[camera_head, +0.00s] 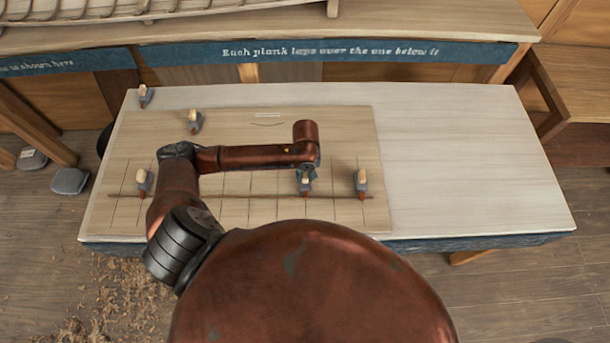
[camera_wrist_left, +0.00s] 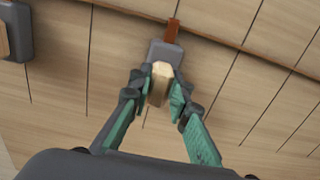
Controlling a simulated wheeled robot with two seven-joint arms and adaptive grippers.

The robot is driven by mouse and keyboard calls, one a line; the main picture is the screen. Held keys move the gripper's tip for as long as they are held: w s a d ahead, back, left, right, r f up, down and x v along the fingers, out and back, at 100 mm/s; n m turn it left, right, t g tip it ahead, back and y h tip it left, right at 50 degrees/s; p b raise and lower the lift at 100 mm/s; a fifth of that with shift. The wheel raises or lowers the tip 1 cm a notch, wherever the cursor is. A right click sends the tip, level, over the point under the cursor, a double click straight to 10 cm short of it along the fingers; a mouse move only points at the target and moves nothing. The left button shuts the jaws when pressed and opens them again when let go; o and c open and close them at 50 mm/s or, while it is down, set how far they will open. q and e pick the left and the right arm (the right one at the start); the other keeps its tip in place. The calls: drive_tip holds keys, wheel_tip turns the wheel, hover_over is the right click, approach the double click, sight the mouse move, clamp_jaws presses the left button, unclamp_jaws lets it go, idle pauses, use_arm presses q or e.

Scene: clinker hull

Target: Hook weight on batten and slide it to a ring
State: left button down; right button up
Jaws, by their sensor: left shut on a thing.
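The batten (camera_head: 240,197) is a thin dark strip across the lower part of the drawing board; it also shows in the wrist view (camera_wrist_left: 245,49). My left gripper (camera_wrist_left: 160,90) is shut on the pale wooden knob of a grey weight (camera_wrist_left: 165,53). The weight's brown hook (camera_wrist_left: 172,31) points at the batten and overlaps it in the wrist view; I cannot tell if it touches. In the head view this weight (camera_head: 305,187) is partly hidden under my left gripper (camera_head: 306,173). Other weights stand at the batten's left (camera_head: 143,184) and right (camera_head: 361,184). I cannot make out any ring.
Two more weights stand farther back, one at the table's corner (camera_head: 145,98) and one on the board (camera_head: 194,124). The pale drawing board (camera_head: 340,125) has grid lines. The table (camera_head: 480,160) is clear on the right. My arm hides part of the board.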

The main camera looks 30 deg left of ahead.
use_arm(q)
drive_tip(key=shift+w+r, duration=0.1)
drive_tip(key=shift+w+a+p, duration=0.3)
drive_tip(key=shift+w+p, duration=0.15)
drive_tip(key=shift+w, duration=0.1)
drive_tip(key=shift+w+a+p, duration=0.45)
drive_tip(key=shift+w+a, duration=0.1)
drive_tip(key=shift+w, duration=0.3)
drive_tip(key=shift+p, duration=1.25)
idle(1.1)
drive_tip(key=c, duration=1.7)
unclamp_jaws()
drive_tip(key=shift+f, duration=0.2)
drive_tip(key=shift+c, duration=0.2)
drive_tip(key=shift+s, duration=0.1)
wheel_tip(320, 180, up, 12)
